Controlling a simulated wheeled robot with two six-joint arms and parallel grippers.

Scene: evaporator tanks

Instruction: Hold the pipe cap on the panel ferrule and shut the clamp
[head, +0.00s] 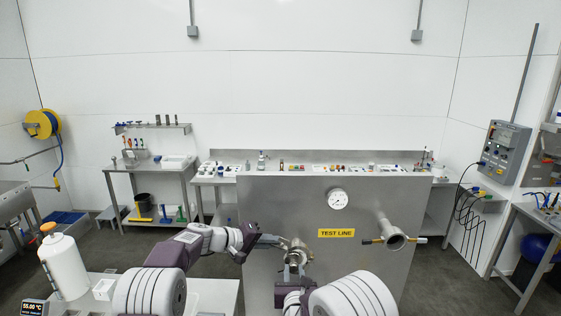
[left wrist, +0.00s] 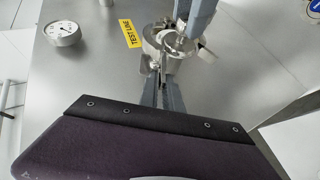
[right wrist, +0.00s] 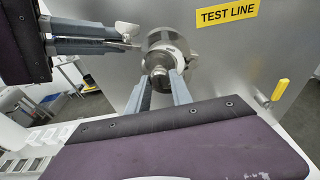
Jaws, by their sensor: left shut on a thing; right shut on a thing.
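The steel panel (head: 350,262) stands ahead with a yellow TEST LINE label. A round metal pipe cap (right wrist: 160,62) is at the panel's face, facing me. My right gripper (right wrist: 161,82) is shut on the cap's small front stub, from below. A metal clamp (right wrist: 172,44) sits around the cap's rim; I cannot tell whether it is fully closed. My left gripper (right wrist: 130,38) comes from the left and is shut on a flat part of the clamp, beside the cap. In the left wrist view the clamp (left wrist: 153,40) shows beyond the left fingers. The ferrule is hidden behind the cap.
A gauge (head: 337,198) is on the panel above. A white bottle (head: 64,266) stands on the near left bench. A long bench with small parts is behind the panel.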

